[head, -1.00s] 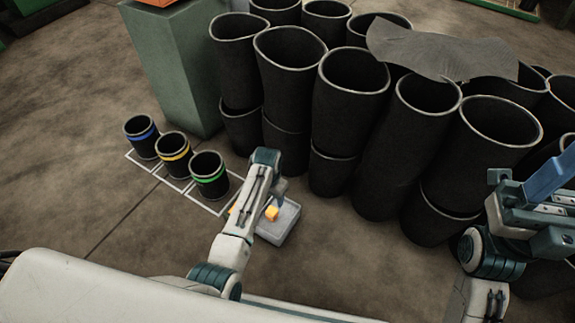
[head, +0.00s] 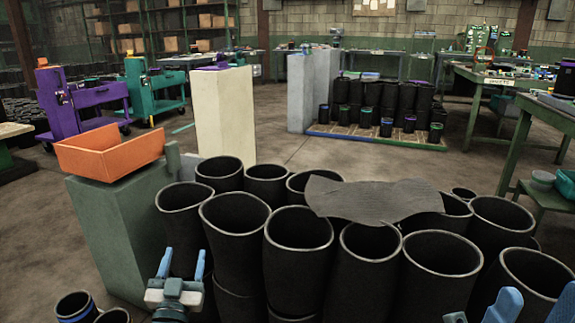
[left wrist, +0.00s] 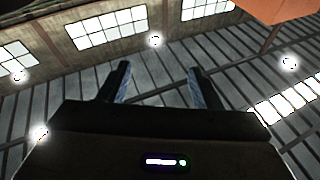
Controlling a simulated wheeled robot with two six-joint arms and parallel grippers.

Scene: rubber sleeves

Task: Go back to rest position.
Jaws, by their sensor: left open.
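My left gripper (head: 184,264) points up at the lower left of the head view, in front of the black sleeves. Its two blue fingers stand apart with nothing between them. The left wrist view shows the same open fingers (left wrist: 158,82) against the ceiling and windows. Blue parts of my right gripper (head: 533,304) show at the lower right edge of the head view. They are cut off by the frame, so I cannot tell its jaw state.
Tall black rubber sleeves (head: 298,228) stand close together ahead, with a grey sheet (head: 375,201) draped over some. A green pedestal (head: 120,230) with an orange bin (head: 110,150) stands at the left. A small blue-banded sleeve (head: 76,307) is at the lower left. Open floor lies beyond.

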